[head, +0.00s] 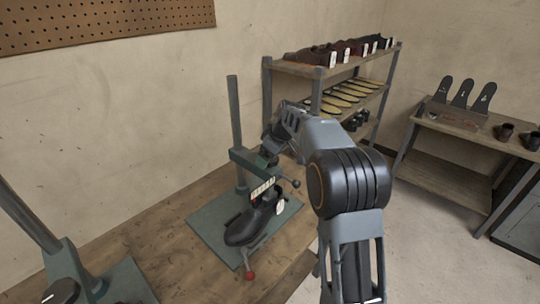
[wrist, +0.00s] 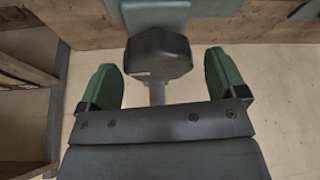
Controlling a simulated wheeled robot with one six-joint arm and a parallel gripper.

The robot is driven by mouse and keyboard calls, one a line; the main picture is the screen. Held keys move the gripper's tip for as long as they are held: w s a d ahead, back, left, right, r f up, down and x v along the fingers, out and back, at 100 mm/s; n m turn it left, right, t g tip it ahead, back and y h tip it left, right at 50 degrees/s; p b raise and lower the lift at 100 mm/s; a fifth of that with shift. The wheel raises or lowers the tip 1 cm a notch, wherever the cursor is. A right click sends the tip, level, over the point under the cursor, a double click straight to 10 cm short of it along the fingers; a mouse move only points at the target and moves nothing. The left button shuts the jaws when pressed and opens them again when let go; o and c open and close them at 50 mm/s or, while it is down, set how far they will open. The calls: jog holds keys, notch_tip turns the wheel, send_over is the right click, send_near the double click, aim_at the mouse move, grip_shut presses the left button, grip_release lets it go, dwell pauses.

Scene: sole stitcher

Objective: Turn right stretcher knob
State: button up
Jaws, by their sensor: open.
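A dark, faceted knob (wrist: 158,52) on a grey shaft shows in the wrist view, below a green machine part (wrist: 155,12). My gripper (wrist: 162,62) is open, with one green finger on each side of the knob and visible gaps on both sides. In the head view, the green machine (head: 238,125) stands on the bench with a black shoe (head: 243,228) on its base plate. My gripper (head: 270,148) is by the machine's upper arm, mostly hidden by my arm, and the knob cannot be made out there.
A red-tipped lever (head: 250,275) sticks out at the machine's front, and a black ball handle (head: 296,183) at its right. Another green machine (head: 65,270) stands at lower left. A shoe rack (head: 318,75) stands behind my arm, and a side table (head: 450,130) at right.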

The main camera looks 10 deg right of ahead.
jog(key=c, duration=0.9)
